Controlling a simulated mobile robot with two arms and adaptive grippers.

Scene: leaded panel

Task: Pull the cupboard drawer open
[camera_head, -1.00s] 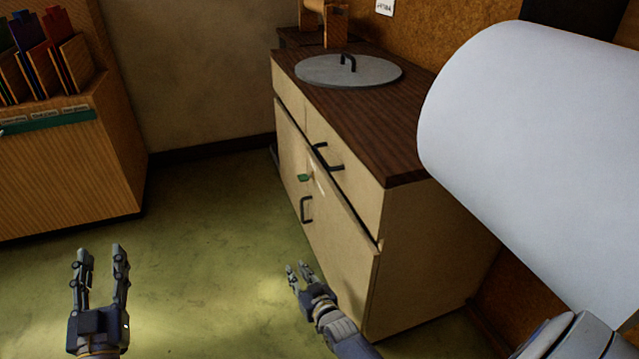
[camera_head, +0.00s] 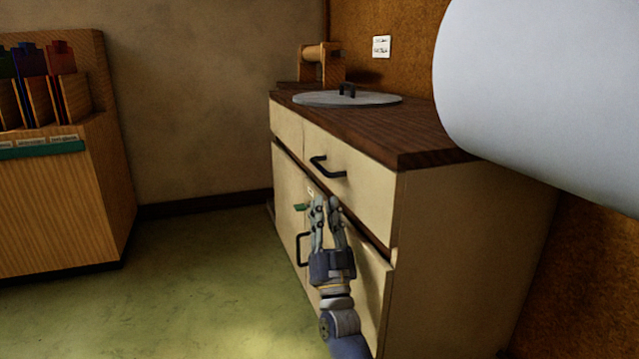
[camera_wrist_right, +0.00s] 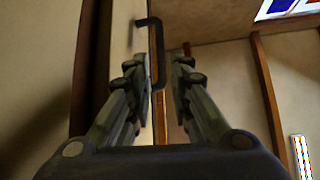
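The cupboard (camera_head: 455,255) is cream with a dark wooden top. Its near upper drawer (camera_head: 365,200) looks closed and has a black bar handle (camera_head: 327,167). My right gripper (camera_head: 327,204) is just below this handle in the head view, fingers pointing up. In the right wrist view the gripper (camera_wrist_right: 156,72) is open, and the black handle (camera_wrist_right: 158,45) shows between and beyond its two fingers. I cannot tell whether they touch it. Nothing is held. My left gripper is out of view.
Below the drawer is a door with a black handle (camera_head: 300,250) and a green tab (camera_head: 301,207). A grey lid (camera_head: 325,99) lies on the cupboard top. A large white cylinder (camera_head: 540,90) fills the upper right. Green floor (camera_head: 200,285) is clear at left.

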